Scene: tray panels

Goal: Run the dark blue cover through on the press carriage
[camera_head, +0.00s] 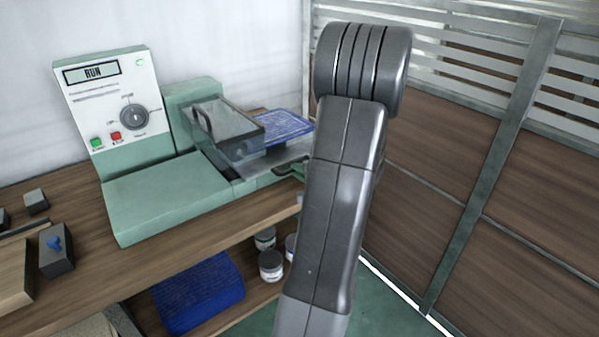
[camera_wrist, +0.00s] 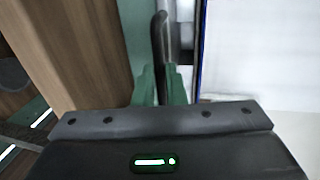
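The dark blue cover (camera_head: 283,126), with fine pale lines, lies flat on the carriage plate (camera_head: 262,166) at the right of the green press (camera_head: 150,195). A grey hood with a handle (camera_head: 228,130) stands over the plate's left part. The press display (camera_head: 93,72) reads RUN. A thin blue edge (camera_wrist: 203,45) shows right of the fingers.
The press stands on a wooden bench (camera_head: 200,240). A green button (camera_head: 97,142), a red button (camera_head: 116,136) and a dial (camera_head: 134,117) are on its panel. Below are a blue bundle (camera_head: 198,293) and jars (camera_head: 271,265). A slatted wall (camera_head: 500,150) closes the right side.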

